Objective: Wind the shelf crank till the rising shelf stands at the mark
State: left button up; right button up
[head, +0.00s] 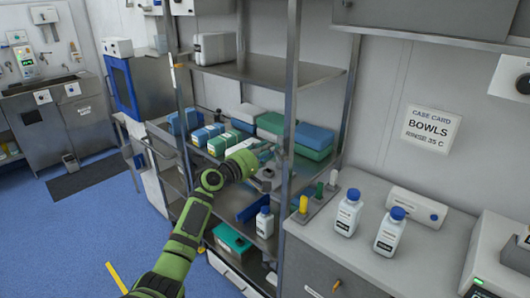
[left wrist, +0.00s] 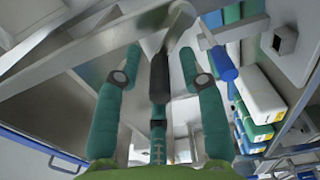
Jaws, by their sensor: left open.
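A tall metal rack holds a rising shelf (head: 265,72), its upper board, level with a white box on it. A small orange-tipped piece shows at its left end by the post; I cannot tell if this is the mark. My left gripper (head: 268,152) reaches to the rack's front post at mid height. In the head view the crank is mostly hidden by the gripper. My right gripper is out of view.
Lower shelves hold blue, white and green boxes (head: 284,124) and a white bottle (head: 264,222). A counter at right bears two blue-capped bottles (head: 348,213) and several coloured cylinders. A case card (head: 432,129) hangs on the wall. The blue floor (head: 70,215) is open at left.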

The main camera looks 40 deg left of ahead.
pick_arm(q)
jog(key=s+a, duration=0.1)
jog(key=s, duration=1.1)
